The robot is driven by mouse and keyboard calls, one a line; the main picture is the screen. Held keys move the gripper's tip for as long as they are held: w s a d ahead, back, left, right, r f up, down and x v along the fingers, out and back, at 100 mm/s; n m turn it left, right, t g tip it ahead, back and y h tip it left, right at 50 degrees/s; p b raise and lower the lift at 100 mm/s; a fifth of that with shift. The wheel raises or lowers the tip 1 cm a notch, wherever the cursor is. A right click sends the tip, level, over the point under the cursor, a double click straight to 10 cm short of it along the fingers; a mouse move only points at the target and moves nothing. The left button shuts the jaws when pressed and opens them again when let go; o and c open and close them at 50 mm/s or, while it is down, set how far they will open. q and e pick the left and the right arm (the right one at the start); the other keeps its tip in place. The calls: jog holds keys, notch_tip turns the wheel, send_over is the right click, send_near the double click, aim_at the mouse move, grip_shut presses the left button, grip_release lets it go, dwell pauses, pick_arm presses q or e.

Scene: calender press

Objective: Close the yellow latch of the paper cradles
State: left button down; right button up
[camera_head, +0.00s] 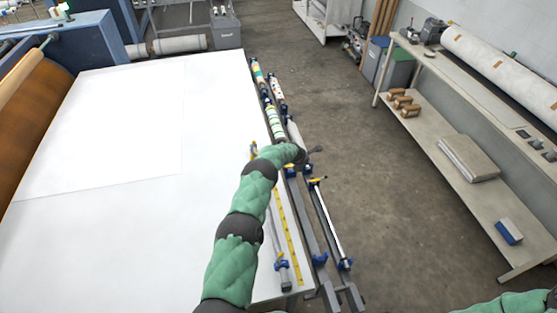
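The paper cradles (330,225) are dark rails with blue end clamps along the right side of the white table. A yellow latch (317,181) sits on the outer cradle, just below my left gripper (316,150). Another yellow latch (291,167) is on the inner cradle, close to my wrist. Their exact open or closed positions are too small to tell. My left gripper is above the cradles, apart from the outer latch; its finger opening is unclear. My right arm shows only at the bottom right corner, with its gripper out of frame.
Patterned rolls (274,122) lie in the cradles farther back. A yellow ruler (288,237) lies on the white table (110,225). A shelf bench (455,150) with a large roll (500,65) stands at the right. The floor (385,215) between is clear.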

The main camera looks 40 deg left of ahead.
pick_arm(q)
jog(key=shift+d+f+g, duration=0.1)
jog(key=shift+f+g, duration=0.2)
dwell(0.6)
jog(key=shift+s+f, duration=0.1)
